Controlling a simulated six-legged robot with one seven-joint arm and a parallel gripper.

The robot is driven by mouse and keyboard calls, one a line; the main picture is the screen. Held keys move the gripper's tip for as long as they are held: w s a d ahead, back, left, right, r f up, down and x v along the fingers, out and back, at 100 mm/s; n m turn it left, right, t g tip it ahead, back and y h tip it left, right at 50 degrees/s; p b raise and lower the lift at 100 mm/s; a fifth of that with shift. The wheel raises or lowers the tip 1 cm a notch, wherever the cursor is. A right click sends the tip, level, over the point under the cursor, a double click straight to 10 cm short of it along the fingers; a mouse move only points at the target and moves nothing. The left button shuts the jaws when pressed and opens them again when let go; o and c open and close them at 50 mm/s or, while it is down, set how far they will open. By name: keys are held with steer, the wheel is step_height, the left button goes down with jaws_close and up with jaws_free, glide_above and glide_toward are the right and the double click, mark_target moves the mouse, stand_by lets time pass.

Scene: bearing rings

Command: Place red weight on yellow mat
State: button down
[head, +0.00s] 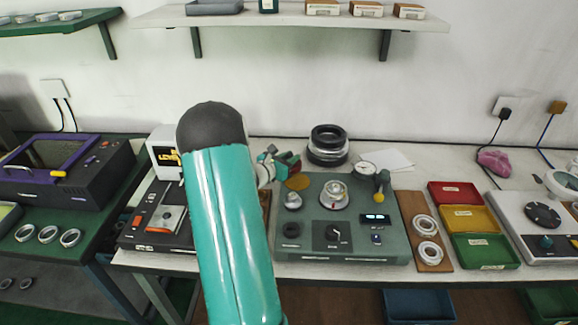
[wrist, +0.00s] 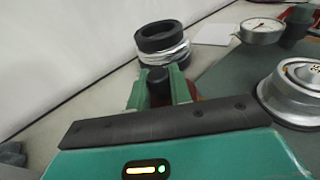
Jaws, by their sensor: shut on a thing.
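My gripper (wrist: 158,88) is shut on a dark knob between its green fingers. A bit of dark red (wrist: 193,90) shows beside the right finger, seemingly part of the red weight; most of the weight is hidden. In the head view my gripper (head: 282,163) is behind the left back corner of the green panel, partly hidden by my arm. A round ochre-yellow patch (head: 298,182), seemingly the yellow mat, lies at that corner, just below and right of the gripper. I cannot tell whether the weight touches anything.
The green tester panel (head: 345,222) carries a metal spindle (head: 334,195) and a dial gauge (head: 365,170). Stacked black and silver rings (head: 328,145) stand behind it. Red, yellow and green trays (head: 470,218) and a wooden board with rings (head: 425,232) stand to the right.

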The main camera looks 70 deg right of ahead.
steer(key=shift+w+d+f, duration=0.15)
steer(key=shift+d+f, duration=0.15)
steer(key=shift+f, duration=1.55)
steer(key=shift+f, duration=0.15)
steer(key=c, duration=1.3)
jaws_free()
steer(key=shift+w+a, duration=0.1)
steer(key=v, duration=1.2)
